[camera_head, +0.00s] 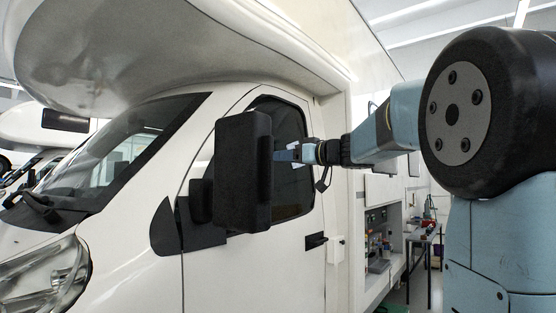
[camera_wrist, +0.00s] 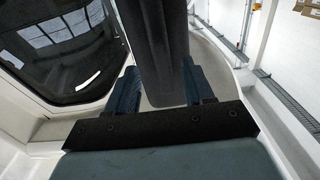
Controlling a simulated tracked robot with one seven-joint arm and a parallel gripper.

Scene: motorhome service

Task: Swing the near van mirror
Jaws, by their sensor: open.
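The near van mirror (camera_head: 243,172) is a tall dark housing on the side of the white motorhome, standing out from the door on a dark arm. My gripper (camera_head: 280,154) reaches in from the right at the mirror's right side. Its blue fingers are partly hidden behind the housing. In the wrist view the dark mirror (camera_wrist: 158,40) runs down between the two spread fingers of my gripper (camera_wrist: 163,82). The jaws are open, with one finger on each side of it. I cannot tell whether either finger touches it.
The motorhome's door (camera_head: 250,265) with its side window and handle (camera_head: 316,240) lies close behind the mirror. A workbench (camera_head: 422,236) stands farther back at right. Another motorhome (camera_head: 40,125) is at far left.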

